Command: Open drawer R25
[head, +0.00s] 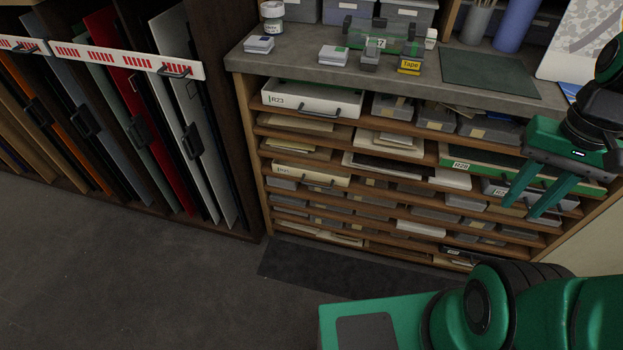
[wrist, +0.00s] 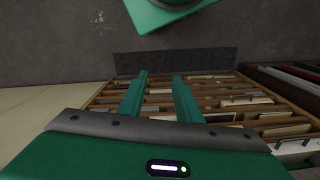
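The drawer cabinet stands in the middle of the head view, with flat drawers and loose stock on its shelves. I cannot surely read the label R25 on any drawer. A white drawer (head: 310,98) at the upper left reads R23. A cream drawer (head: 310,175) lower left has a handle and a label too small to read. A green-framed drawer (head: 500,167) at the right has a label starting R2. A grey drawer (head: 530,193) below it is partly hidden by my gripper (head: 522,208). My gripper is open and empty before the cabinet's right side; its fingers also show in the wrist view (wrist: 159,76).
The countertop (head: 300,59) holds small boxes, a green tool and a yellow tape box (head: 409,67). A rack of upright coloured panels (head: 143,110) stands at the left with a striped white bar (head: 125,60). A dark mat (head: 340,272) lies before the cabinet. The left floor is clear.

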